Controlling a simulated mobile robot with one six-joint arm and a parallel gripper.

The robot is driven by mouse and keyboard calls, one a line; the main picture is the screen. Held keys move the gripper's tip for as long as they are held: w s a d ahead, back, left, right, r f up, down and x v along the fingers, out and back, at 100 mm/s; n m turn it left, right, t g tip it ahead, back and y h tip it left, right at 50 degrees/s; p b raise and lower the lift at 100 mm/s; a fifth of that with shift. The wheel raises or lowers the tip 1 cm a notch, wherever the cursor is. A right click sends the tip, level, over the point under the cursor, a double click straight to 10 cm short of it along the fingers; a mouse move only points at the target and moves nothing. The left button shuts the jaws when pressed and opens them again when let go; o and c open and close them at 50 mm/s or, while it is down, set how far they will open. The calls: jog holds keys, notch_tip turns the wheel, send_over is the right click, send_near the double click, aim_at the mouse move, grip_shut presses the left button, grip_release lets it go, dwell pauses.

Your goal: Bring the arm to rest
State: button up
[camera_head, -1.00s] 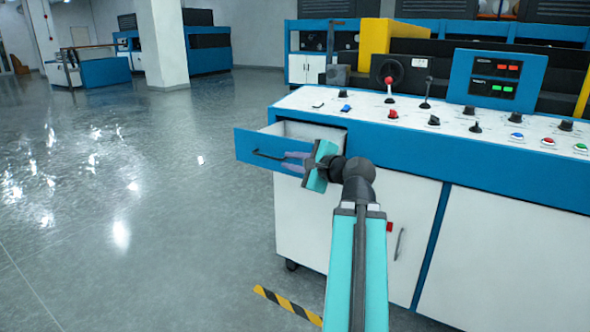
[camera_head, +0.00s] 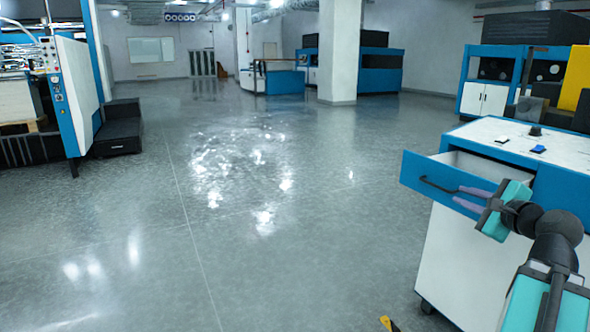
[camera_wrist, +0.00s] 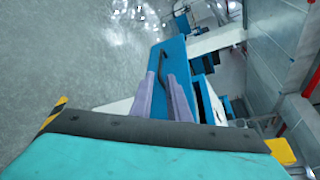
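My gripper (camera_head: 466,197) is at the right of the head view, in front of the open blue drawer (camera_head: 413,168). Its two purple fingers stand apart with a gap between them, and nothing shows held. The fingers also show in the wrist view (camera_wrist: 163,90), pointing toward the drawer front (camera_wrist: 172,50). The dark drawer handle (camera_head: 436,187) is close to the fingertips; I cannot tell whether they touch it. My arm reaches in from the lower right corner.
The drawer sticks out of a white and blue control console (camera_head: 450,255) at the right. A blue and white machine (camera_head: 80,90) stands at the far left, with a dark step (camera_head: 118,132) beside it. A white pillar (camera_head: 339,50) stands farther back. The grey floor (camera_head: 250,240) between is clear.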

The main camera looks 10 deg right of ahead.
jog(key=w+a+f+n+g+y+p, duration=0.1)
jog(key=w+a+f+g+y+p, duration=0.15)
jog(key=w+a+f+p, duration=0.5)
jog(key=w+a+f+n+g+y+p, duration=0.1)
jog(key=w+a+f+y+p, duration=0.3)
jog(key=a, duration=0.6)
jog(key=s+a+f+n+g+p, duration=0.1)
jog(key=a+f+n+g+p, duration=0.15)
jog(key=a+f, duration=0.65)
jog(key=s+a+f+n+g+p, duration=0.1)
jog(key=s+a+f+g+p, duration=0.2)
jog(key=a+f, duration=0.55)
jog(key=s+a+f+n+g+p, duration=0.4)
jog(key=s+a+f, duration=0.25)
jog(key=s, duration=0.35)
jog(key=s+a+f+n+g+p, duration=0.4)
jog(key=s+a+f+p, duration=0.15)
jog(key=s+f, duration=0.3)
jog(key=s+d+f+n+g+h, duration=0.2)
jog(key=s+d+n, duration=0.1)
jog(key=s+n, duration=0.3)
jog(key=s+d+f+n+g+h+p, duration=0.1)
jog(key=s+d+f+n+h, duration=0.1)
jog(key=s+n, duration=0.4)
jog(key=s+d+h, duration=0.1)
jog(key=s, duration=0.1)
jog(key=shift+s+f+g, duration=0.25)
jog(key=shift+s+g, duration=0.15)
